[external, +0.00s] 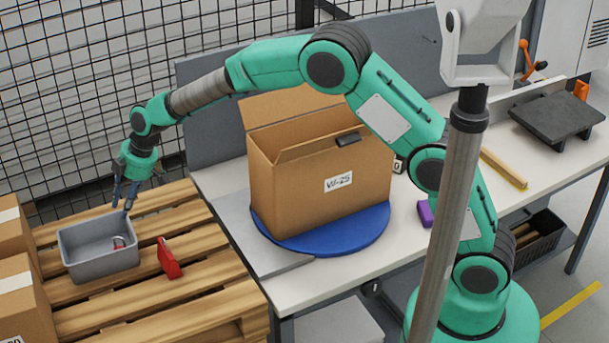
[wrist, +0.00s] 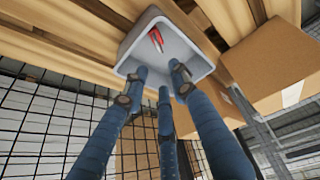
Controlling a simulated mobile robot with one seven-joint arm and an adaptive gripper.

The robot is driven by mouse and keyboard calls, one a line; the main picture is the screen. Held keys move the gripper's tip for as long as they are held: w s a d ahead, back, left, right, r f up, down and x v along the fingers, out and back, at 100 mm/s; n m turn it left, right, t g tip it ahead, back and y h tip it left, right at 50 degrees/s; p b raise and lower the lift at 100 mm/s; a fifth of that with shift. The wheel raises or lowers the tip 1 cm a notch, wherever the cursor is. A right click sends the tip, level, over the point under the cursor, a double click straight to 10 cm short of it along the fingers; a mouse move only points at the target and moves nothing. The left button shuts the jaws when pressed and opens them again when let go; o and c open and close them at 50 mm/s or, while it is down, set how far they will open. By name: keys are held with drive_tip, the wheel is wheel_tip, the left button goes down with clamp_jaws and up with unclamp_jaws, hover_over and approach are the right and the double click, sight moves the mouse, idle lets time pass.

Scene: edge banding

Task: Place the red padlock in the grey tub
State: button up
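The grey tub (external: 76,264) stands on the wooden pallet at the lower left. A small red item with a pale loop, apparently the red padlock (external: 119,242), lies inside the tub near its right end. In the wrist view a red item (wrist: 156,40) shows inside the tub (wrist: 128,50). My gripper (external: 122,203) is above the tub's back right edge, pointing down. Its three dark fingers are spread apart with nothing between them, and they also show in the wrist view (wrist: 160,80).
Another red object (external: 169,259) stands on the pallet (external: 200,290) just right of the tub; its kind is unclear. Cardboard boxes (external: 22,295) stand left of the tub. A large open carton (external: 320,190) sits on a blue turntable (external: 350,238) on the bench. A mesh fence (external: 90,100) runs behind.

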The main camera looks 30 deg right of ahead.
drive_tip(key=s+d+r+m+t, duration=0.1)
drive_tip(key=s+d+r+m, duration=0.2)
drive_tip(key=d+r, duration=0.7)
drive_tip(key=s+d+r+m+h, duration=0.15)
drive_tip(key=d+r, duration=0.35)
drive_tip(key=d, duration=1)
drive_tip(key=s+d+r+m+t, duration=0.1)
drive_tip(key=s+d+r+m, duration=0.25)
drive_tip(key=d+r, duration=0.65)
drive_tip(key=s+d+r+m+t+h, duration=0.1)
drive_tip(key=s+d+m, duration=0.1)
drive_tip(key=s+d, duration=0.5)
drive_tip(key=s+d+m, duration=0.2)
drive_tip(key=s+d, duration=0.3)
drive_tip(key=d, duration=0.5)
drive_tip(key=s+d+f+m+h, duration=0.1)
drive_tip(key=s+d+m, duration=0.1)
drive_tip(key=s+d, duration=0.3)
drive_tip(key=s+d+f+m+h, duration=0.1)
drive_tip(key=s+d+f+m, duration=0.1)
drive_tip(key=s+d, duration=0.4)
drive_tip(key=s, duration=0.5)
drive_tip(key=shift+s+f+m+t, duration=0.3)
drive_tip(key=shift+s+t, duration=0.05)
drive_tip(key=shift+t, duration=0.05)
